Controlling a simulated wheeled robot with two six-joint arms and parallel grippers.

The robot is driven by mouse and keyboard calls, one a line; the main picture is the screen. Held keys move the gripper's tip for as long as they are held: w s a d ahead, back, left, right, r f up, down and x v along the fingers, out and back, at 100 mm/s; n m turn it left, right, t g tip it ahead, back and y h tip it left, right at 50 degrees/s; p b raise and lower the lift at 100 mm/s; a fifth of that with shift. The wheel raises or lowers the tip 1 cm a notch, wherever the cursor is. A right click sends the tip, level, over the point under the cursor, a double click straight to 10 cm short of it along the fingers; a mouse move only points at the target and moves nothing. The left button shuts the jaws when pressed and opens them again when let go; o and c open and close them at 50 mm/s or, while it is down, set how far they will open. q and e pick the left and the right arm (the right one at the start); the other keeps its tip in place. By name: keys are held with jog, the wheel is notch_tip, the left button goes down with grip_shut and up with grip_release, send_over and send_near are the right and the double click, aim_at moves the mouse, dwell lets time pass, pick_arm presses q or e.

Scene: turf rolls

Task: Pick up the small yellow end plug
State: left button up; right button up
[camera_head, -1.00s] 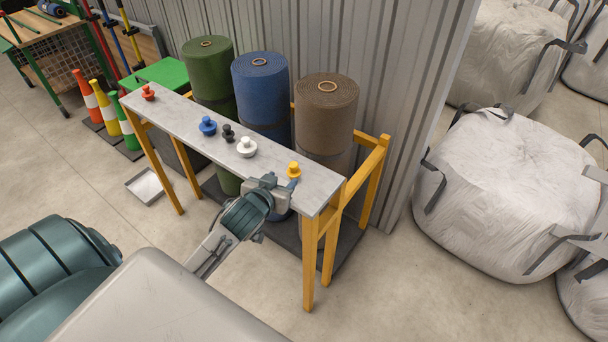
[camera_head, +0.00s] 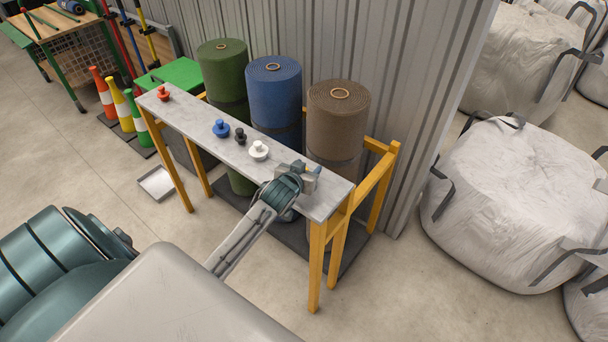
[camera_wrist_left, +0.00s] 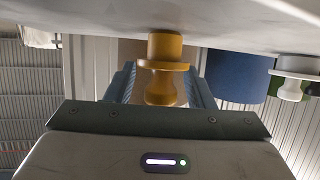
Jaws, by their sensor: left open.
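My left gripper (camera_wrist_left: 161,88) is open, with one finger on each side of the plug's knob. I cannot tell whether either finger touches it. In the head view, my left gripper (camera_head: 306,172) is over the right end of the shelf (camera_head: 194,122) and hides the yellow plug. My right gripper is not in view.
White (camera_head: 258,150), black (camera_head: 240,136), blue (camera_head: 221,129) and red (camera_head: 163,93) plugs stand along the shelf to the left. Green (camera_head: 224,75), blue (camera_head: 274,90) and brown (camera_head: 338,110) turf rolls stand close behind it. Yellow posts (camera_head: 316,265) support the shelf.

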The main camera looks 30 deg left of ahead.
pick_arm(q)
grip_shut()
jog(key=shift+r, duration=0.1)
